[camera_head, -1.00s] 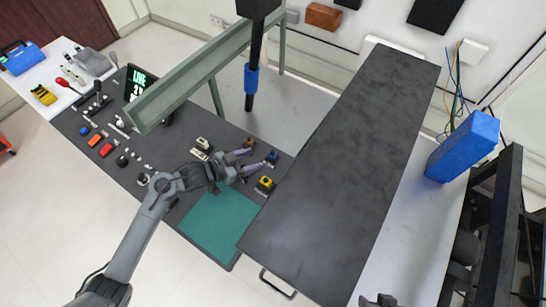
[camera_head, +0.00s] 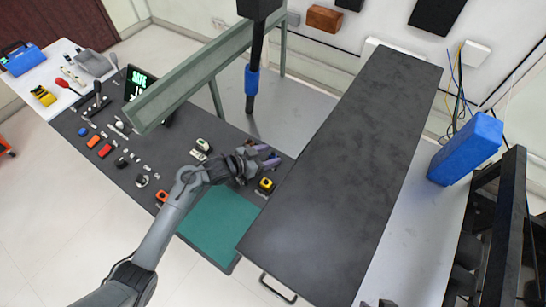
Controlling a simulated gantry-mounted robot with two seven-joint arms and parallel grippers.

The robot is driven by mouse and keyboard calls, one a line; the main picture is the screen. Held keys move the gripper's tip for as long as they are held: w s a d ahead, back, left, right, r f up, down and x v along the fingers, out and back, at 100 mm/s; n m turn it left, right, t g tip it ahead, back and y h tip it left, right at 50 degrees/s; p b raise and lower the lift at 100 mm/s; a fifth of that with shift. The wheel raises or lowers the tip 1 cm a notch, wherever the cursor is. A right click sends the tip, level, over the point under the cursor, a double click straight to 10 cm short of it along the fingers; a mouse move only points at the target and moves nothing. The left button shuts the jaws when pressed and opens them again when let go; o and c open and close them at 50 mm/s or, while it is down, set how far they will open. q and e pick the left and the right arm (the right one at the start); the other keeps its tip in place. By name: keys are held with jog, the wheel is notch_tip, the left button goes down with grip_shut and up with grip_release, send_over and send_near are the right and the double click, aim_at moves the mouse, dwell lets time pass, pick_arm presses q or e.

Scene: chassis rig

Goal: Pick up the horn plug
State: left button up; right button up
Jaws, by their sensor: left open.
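My left gripper (camera_head: 267,155) is open, with its purple fingers over the far right end of the dark bench mat. A small blue part (camera_head: 274,156) shows at the fingertips, partly hidden by them; I cannot tell whether they touch it. A small yellow and black part (camera_head: 266,185) sits just nearer than the gripper, apart from it. I cannot tell for certain which small part is the horn plug. My right gripper does not show.
A green mat (camera_head: 218,222) lies nearer. Several small parts and a lit display (camera_head: 139,81) stand on the left of the dark mat (camera_head: 133,177). A large dark panel (camera_head: 335,190) is close on the right. A green-grey beam (camera_head: 190,85) crosses behind.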

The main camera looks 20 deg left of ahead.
pick_arm(q)
grip_shut()
jog(key=shift+r, duration=0.1)
